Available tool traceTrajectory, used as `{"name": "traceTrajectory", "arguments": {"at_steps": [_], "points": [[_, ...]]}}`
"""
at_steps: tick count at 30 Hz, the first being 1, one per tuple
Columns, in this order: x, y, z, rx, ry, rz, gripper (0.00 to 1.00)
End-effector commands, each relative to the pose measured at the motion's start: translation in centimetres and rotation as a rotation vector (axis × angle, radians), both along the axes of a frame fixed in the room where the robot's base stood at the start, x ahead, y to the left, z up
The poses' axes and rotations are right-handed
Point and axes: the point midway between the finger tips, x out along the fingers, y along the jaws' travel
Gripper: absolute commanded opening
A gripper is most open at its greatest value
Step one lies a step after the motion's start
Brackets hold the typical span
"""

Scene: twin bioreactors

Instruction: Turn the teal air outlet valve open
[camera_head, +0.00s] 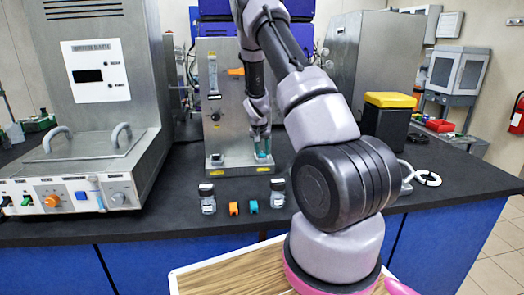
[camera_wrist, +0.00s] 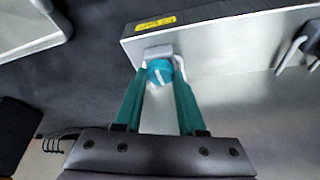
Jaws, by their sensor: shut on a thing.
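The teal air outlet valve (camera_wrist: 160,71) is a round knob with a pale stripe across its face, on a small grey mount by the edge of a metal panel (camera_wrist: 225,60). My gripper (camera_wrist: 162,76) is shut on the valve, with one teal finger on each side of it. In the head view my gripper (camera_head: 263,152) points down at the lower right of the upright metal panel (camera_head: 230,100). The valve cannot be told apart from the teal fingers there.
Two small bottles (camera_head: 207,199) (camera_head: 278,193), an orange piece (camera_head: 233,208) and a teal piece (camera_head: 253,206) stand on the dark bench (camera_head: 150,228) before the panel. A large metal machine (camera_head: 95,150) is at left. A black box with a yellow top (camera_head: 388,122) is at right.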

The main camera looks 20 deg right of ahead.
Motion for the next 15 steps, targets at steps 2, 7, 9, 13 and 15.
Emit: {"name": "traceTrajectory", "arguments": {"at_steps": [2,7,9,13,15], "points": [[-0.02,-0.19,0.11,0.001,-0.002,0.034,0.00],[-0.11,-0.35,0.07,0.002,-0.002,0.153,0.00],[-0.16,-0.44,0.08,0.002,-0.002,0.213,0.00],[-0.15,-0.57,0.11,0.002,-0.004,0.336,0.00],[-0.17,-0.63,0.10,0.002,-0.003,0.403,0.00]]}}
